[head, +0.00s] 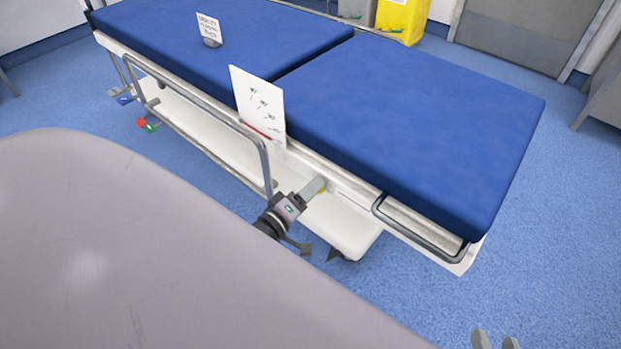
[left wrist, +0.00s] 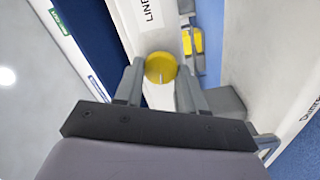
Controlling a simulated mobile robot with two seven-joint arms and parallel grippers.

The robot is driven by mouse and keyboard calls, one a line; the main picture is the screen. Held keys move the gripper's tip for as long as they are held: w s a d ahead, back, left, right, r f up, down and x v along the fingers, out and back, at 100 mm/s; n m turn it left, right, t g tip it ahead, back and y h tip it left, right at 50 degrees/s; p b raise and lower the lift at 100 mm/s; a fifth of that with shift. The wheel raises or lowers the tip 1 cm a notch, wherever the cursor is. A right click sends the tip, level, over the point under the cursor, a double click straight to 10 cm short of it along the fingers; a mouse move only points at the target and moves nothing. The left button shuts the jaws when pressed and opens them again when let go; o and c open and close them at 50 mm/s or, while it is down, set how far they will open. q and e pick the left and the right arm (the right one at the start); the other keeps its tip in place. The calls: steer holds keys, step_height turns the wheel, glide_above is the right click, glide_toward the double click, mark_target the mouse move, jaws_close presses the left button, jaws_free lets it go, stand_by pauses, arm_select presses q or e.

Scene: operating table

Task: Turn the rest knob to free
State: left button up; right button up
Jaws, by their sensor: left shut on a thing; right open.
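A round yellow knob (left wrist: 160,66) with a short pale line on its face sits between the fingers of my left gripper (left wrist: 159,88) in the left wrist view. I take it to be the rest knob. The fingers are shut on its sides. In the head view my left gripper (head: 316,187) is at the side rail below the blue mattress. No "free" marking is readable. My right gripper (head: 495,342) shows only its two fingertips at the bottom right edge, apart and empty.
The operating table's blue mattress (head: 420,120) lies above the rail. A bent metal side rail (head: 266,165) and a white card (head: 258,103) are left of my left gripper. A second yellow part (left wrist: 192,41) is beyond the knob. Blue floor is open at right.

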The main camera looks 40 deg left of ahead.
arm_select(q)
steer(key=shift+f+n, duration=0.1)
steer(key=shift+n, duration=0.9)
steer(key=o, duration=1.1)
steer(key=shift+c, duration=0.2)
steer(key=s+p, duration=0.1)
steer(key=s, duration=0.6)
steer(key=shift+a+p, duration=0.3)
steer(key=shift+p, duration=0.05)
arm_select(e)
steer(key=shift+s+d+h, duration=0.4)
steer(key=shift+d, duration=0.3)
arm_select(q)
steer(key=shift+s, duration=0.1)
arm_select(e)
steer(key=shift+r, duration=0.1)
